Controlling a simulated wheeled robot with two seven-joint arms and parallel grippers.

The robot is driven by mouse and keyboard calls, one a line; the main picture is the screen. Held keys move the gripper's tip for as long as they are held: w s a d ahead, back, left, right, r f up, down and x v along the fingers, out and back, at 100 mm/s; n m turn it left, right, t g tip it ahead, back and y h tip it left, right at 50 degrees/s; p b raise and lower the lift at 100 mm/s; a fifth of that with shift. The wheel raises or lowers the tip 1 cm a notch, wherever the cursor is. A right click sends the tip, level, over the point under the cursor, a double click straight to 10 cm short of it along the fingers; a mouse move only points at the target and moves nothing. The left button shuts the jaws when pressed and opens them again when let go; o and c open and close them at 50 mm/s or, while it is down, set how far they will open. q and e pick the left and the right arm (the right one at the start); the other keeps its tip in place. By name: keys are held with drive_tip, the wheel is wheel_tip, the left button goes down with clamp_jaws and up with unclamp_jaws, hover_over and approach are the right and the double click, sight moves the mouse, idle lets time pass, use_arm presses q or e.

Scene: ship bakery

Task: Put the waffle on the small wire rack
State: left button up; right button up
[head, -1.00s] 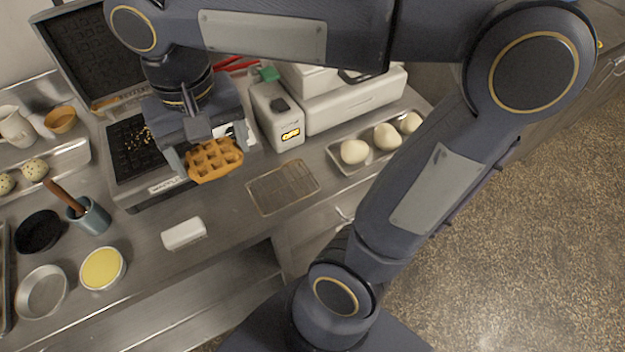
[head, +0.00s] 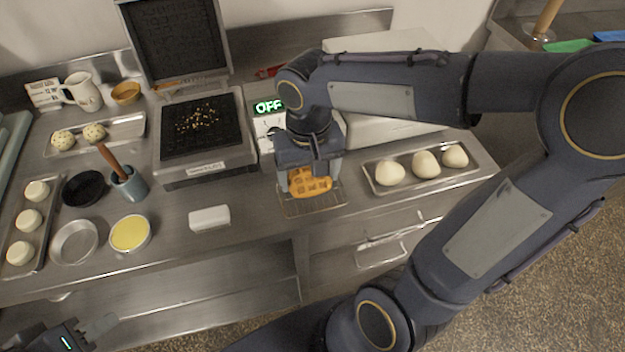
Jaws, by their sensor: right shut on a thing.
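The golden waffle (head: 311,184) is between the fingers of my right gripper (head: 310,178), which is shut on it. The waffle is over the small wire rack (head: 318,209), covering its back part. I cannot tell whether it touches the wires. The front of the rack shows bare. My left gripper (head: 82,334) is at the bottom left, below the counter's front edge and far from the waffle. It is partly cut off, and its opening is unclear.
The open waffle iron (head: 203,125) with crumbs stands left of the rack. A tray (head: 405,187) of dough balls is close on the right. A white block (head: 209,218) lies on the counter to the left. A box (head: 268,124) behind shows a green OFF.

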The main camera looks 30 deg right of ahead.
sight(312, 183)
drive_tip(key=shift+w+d+f, duration=0.4)
drive_tip(key=shift+w+f, duration=0.05)
drive_tip(key=shift+f, duration=0.25)
drive_tip(key=shift+w+d+f, duration=0.15)
drive_tip(key=shift+f, duration=0.85)
drive_tip(key=shift+w+d+f, duration=0.15)
drive_tip(key=shift+f, duration=0.85)
drive_tip(key=shift+f, duration=0.1)
drive_tip(key=shift+f+b, duration=0.15)
drive_tip(key=shift+b, duration=0.25)
drive_tip(key=o, duration=1)
